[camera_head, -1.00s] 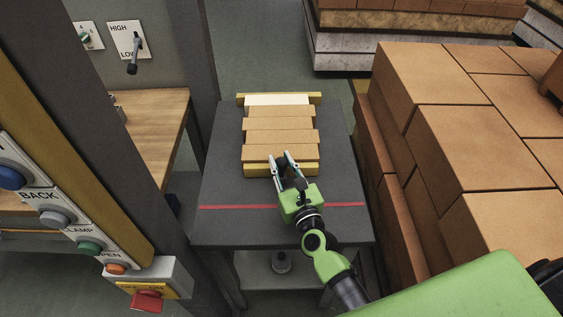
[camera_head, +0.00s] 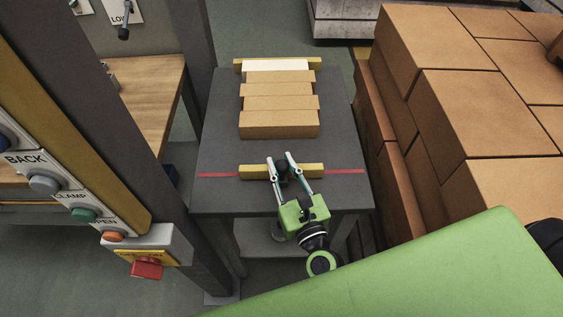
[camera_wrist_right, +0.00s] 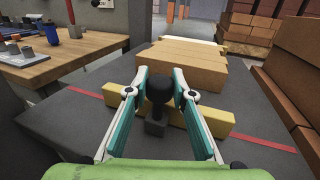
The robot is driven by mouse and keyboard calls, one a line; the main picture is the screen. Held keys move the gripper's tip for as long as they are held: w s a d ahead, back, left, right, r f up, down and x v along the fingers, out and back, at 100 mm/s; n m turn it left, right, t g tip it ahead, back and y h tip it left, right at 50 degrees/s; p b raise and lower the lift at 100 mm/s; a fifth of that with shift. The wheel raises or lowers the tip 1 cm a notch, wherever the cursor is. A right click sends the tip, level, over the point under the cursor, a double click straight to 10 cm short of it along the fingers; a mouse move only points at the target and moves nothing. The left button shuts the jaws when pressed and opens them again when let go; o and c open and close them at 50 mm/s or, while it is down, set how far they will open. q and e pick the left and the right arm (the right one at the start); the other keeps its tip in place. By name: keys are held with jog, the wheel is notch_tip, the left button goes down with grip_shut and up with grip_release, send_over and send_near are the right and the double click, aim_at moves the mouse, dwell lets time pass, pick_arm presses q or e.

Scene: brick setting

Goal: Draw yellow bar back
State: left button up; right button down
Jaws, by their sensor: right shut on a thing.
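The yellow bar (camera_head: 254,171) lies across the dark table, over the red line, apart from the bricks. It also shows in the right wrist view (camera_wrist_right: 216,121). A black knob (camera_wrist_right: 159,88) on a short post stands at its near side. My right gripper (camera_head: 283,165) is shut on this knob, with a finger on each side of it; the fingers also show in the right wrist view (camera_wrist_right: 160,90). A row of tan bricks (camera_head: 279,103) lies behind the bar with a clear gap. My left gripper is not in view.
Another yellow bar (camera_head: 240,66) and a pale piece (camera_head: 275,66) lie at the far end of the row. Stacked brown blocks (camera_head: 450,110) stand close on the right. A post with BACK and CLAMP buttons (camera_head: 45,182) and a red switch (camera_head: 146,269) stands on the left.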

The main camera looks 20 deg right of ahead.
jog(key=c, duration=1.7)
grip_release()
jog(key=shift+s+a+f, duration=0.1)
jog(key=shift+s+f, duration=0.05)
jog(key=shift+f, duration=0.05)
jog(key=shift+s+r, duration=0.15)
jog(key=shift+r, duration=0.05)
jog(key=s, duration=0.7)
jog(key=shift+s, duration=0.25)
